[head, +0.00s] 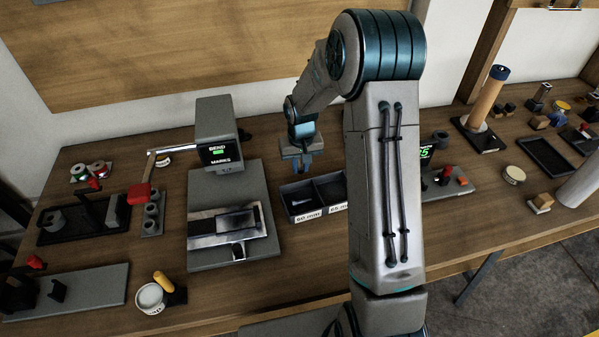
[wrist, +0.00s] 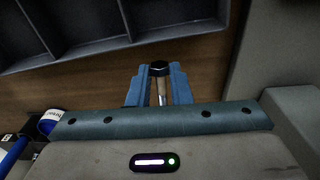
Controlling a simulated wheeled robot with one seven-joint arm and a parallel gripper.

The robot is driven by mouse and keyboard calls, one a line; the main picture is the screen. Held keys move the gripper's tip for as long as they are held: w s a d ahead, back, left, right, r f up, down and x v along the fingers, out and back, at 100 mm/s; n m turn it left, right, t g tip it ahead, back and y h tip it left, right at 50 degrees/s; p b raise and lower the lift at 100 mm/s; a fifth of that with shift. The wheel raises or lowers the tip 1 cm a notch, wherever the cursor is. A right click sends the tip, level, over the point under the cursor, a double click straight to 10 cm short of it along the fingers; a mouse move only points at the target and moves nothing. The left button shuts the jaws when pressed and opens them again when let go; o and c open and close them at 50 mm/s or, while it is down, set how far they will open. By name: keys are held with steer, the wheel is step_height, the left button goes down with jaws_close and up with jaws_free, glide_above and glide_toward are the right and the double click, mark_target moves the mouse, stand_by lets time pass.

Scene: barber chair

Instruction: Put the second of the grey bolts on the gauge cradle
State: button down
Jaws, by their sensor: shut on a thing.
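My gripper (head: 303,165) is just behind the divided bin in the head view. In the wrist view my gripper (wrist: 159,76) is shut on a grey bolt (wrist: 159,69), whose dark hex head shows between the blue fingers with its paler shank below. A small device with a green-lit display (head: 426,153) stands right of my arm, on a base with red parts (head: 446,172). It looks like the gauge, but my arm hides its left part and I cannot make out the cradle.
The dark divided bin (head: 303,214) is labelled 60 mm and 65 mm; its compartments also show in the wrist view (wrist: 98,47). A wooden cylinder (head: 487,98) stands at the right.

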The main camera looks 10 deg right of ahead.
mark_target(300, 172)
steer(key=shift+a+f+p, duration=0.1)
steer(key=shift+f+p, duration=0.25)
steer(key=shift+f, duration=1.7)
steer(key=shift+f, duration=0.2)
steer(key=c, duration=1.3)
jaws_free()
steer(key=shift+r, duration=0.1)
